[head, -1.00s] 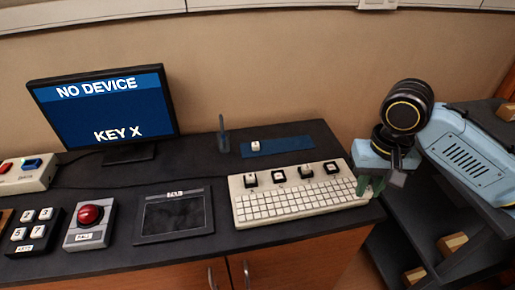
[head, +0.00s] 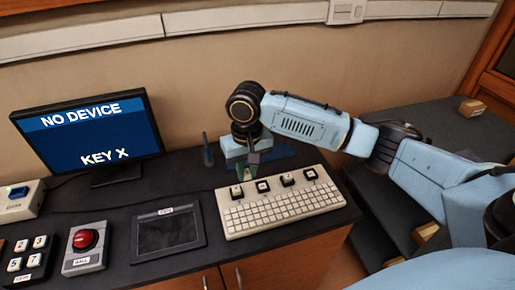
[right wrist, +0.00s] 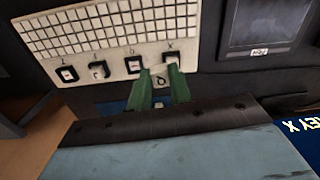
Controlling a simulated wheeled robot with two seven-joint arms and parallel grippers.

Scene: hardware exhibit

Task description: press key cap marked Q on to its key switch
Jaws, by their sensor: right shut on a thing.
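My right gripper (head: 247,173) is at the back left of the cream keyboard (head: 285,207). In the right wrist view its green fingers (right wrist: 161,88) are shut on a small white key cap (right wrist: 162,81) with a dark mark like a Q. The cap is close to the keyboard's edge, beside the end key switch (right wrist: 172,58); its height above the surface is hard to tell. That end switch (head: 237,191) is the leftmost in the head view. More dark switches (head: 287,179) stand along the keyboard's back row. My left gripper is not in view.
The blue mat (head: 281,153) behind the keyboard is partly hidden by my right arm. A dark pen-like post (head: 207,150) stands to its left.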

